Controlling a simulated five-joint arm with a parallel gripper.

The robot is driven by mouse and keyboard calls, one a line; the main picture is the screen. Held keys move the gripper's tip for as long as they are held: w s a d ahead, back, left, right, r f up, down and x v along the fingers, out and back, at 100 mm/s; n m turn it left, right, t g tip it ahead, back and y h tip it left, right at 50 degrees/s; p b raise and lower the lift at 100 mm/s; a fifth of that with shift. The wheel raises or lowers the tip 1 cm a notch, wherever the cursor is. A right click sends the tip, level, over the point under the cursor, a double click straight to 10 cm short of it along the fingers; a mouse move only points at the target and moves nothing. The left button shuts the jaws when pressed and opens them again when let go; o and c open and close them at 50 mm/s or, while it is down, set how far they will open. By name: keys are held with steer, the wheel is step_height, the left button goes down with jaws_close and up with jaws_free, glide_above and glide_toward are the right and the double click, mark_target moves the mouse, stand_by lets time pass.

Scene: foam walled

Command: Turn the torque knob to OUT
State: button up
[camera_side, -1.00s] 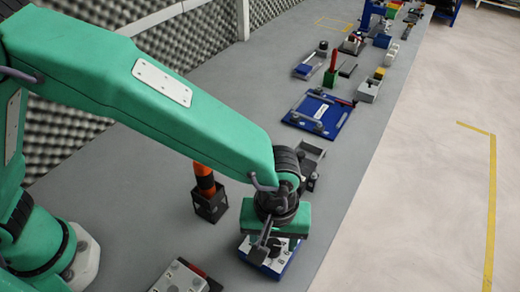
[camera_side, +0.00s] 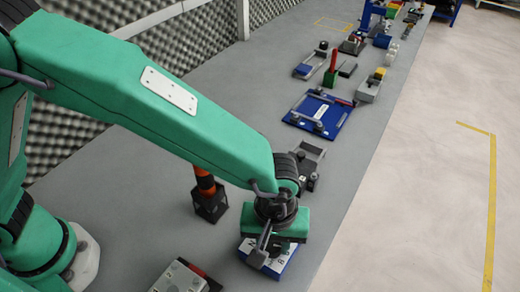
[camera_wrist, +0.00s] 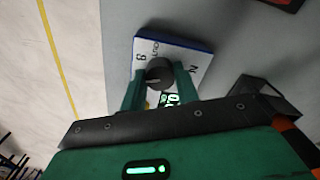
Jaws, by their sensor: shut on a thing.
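The torque knob (camera_wrist: 159,73) is a round dark knob on the white face of a blue-sided box (camera_wrist: 199,60). In the wrist view, my gripper (camera_wrist: 160,80) has one green finger on each side of the knob and is shut on it. Small dark lettering stands above the knob, with larger marks to its left and right. Which mark the knob points at is unclear. A lit green display (camera_wrist: 168,100) shows just below the knob, partly hidden. In the side view the box (camera_side: 279,266) sits under my gripper (camera_side: 268,248), which hides the knob.
A dark holder with an orange-and-black tool (camera_side: 208,195) stands left of the box. A grey block device (camera_side: 181,278) lies at the front left, and a grey bracket (camera_side: 309,160) lies behind. The bench's right edge is close to the box.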

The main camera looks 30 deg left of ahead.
steer(key=m, duration=0.4)
steer(key=shift+m, duration=0.3)
steer(key=m, duration=0.4)
steer(key=shift+m, duration=0.3)
steer(key=m, duration=0.8)
steer(key=shift+m, duration=0.3)
steer(key=o, duration=1)
steer(key=shift+r, duration=0.15)
